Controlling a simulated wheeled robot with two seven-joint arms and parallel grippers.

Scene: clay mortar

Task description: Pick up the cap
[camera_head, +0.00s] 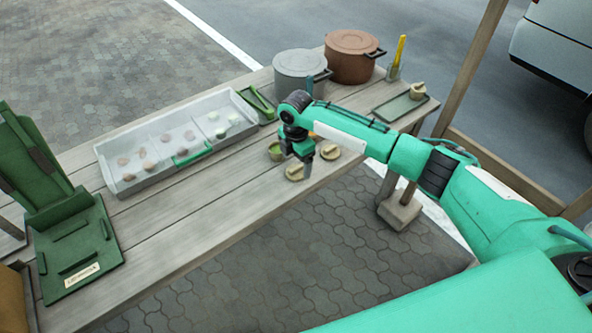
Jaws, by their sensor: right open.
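Two small tan round pieces, which look like lids or caps, lie on the wooden table near its front edge. One tan cap (294,173) is just below my right gripper, and the other tan piece (329,152) is to its right. I cannot tell which of them is the cap. My right gripper (304,168) points down, open, over or beside the nearer cap; its fingers partly cover that area, and contact is unclear. A small bowl with green contents (276,152) stands just left of the gripper. My left gripper is not in view.
A white tray (128,190) with several coloured lumps lies left. A grey pot (299,68) and brown pot (350,62) stand at the back. A green tray (395,108) with a small tan vessel (417,90) is right. A green stand (75,245) is far left.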

